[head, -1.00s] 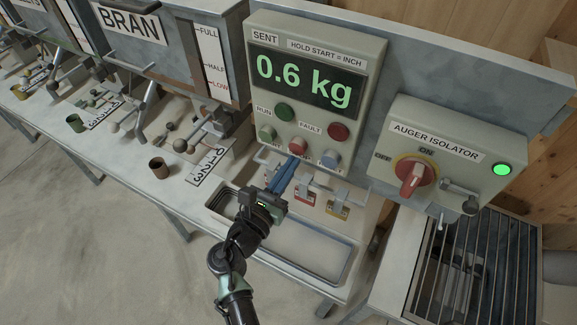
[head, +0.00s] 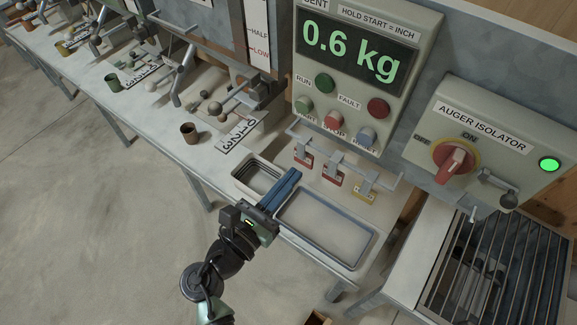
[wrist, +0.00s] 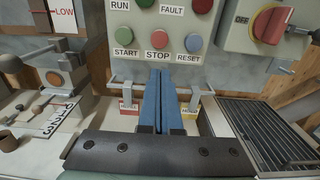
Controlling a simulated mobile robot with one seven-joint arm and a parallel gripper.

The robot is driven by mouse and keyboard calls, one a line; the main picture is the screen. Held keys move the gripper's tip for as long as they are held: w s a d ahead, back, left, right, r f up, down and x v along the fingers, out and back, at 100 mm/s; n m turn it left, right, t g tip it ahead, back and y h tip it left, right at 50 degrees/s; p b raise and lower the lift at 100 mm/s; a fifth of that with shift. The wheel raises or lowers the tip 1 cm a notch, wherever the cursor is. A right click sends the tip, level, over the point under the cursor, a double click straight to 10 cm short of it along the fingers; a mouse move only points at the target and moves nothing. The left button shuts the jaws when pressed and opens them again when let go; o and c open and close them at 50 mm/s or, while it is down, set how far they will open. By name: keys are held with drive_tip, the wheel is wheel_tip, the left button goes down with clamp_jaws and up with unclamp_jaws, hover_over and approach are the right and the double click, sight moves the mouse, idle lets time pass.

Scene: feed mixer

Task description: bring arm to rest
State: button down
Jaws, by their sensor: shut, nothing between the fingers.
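My gripper (head: 285,185) is shut and empty, its blue fingers pressed together. In the head view it hangs over the bench between two shallow trays, clear of the control panel. In the wrist view the blue fingers (wrist: 164,100) point at the panel (wrist: 160,35), below the STOP button (wrist: 157,40). My gripper hides part of the tags behind it in the wrist view. The display (head: 352,48) reads 0.6 kg and a row of buttons sits under it.
Hooks with tags (head: 333,173) hang under the panel. A tray (head: 330,229) and a smaller tray (head: 262,173) lie on the bench. The auger isolator (head: 480,145) has a red knob and a lit green lamp. A slatted grate (head: 500,270) is at right. A brown cup (head: 189,132) stands left.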

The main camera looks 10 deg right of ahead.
drive_tip(key=shift+s+a, duration=0.1)
drive_tip(key=shift+r, duration=0.1)
drive_tip(key=w+a+r+m+t+y, duration=0.1)
drive_tip(key=w+r+m+t+y, duration=0.2)
drive_tip(key=r+m, duration=0.75)
drive_tip(key=w+a+r+m+t+y, duration=0.15)
drive_tip(key=w+r+m, duration=0.5)
drive_tip(key=r, duration=0.75)
drive_tip(key=s+a+r+m+t+y, duration=0.1)
drive_tip(key=s+r+m+t+y, duration=0.1)
drive_tip(key=s+r, duration=0.3)
drive_tip(key=s+a+r+m+t+y+b, duration=0.1)
drive_tip(key=s+r+m+t+y, duration=0.2)
drive_tip(key=r, duration=1)
drive_tip(key=s+a+r+m+t+y, duration=0.1)
drive_tip(key=s+r+m+t+y, duration=0.2)
drive_tip(key=s+r+m+t, duration=0.2)
wheel_tip(320, 180, up, 4)
drive_tip(key=s, duration=0.3)
drive_tip(key=shift+r, duration=0.2)
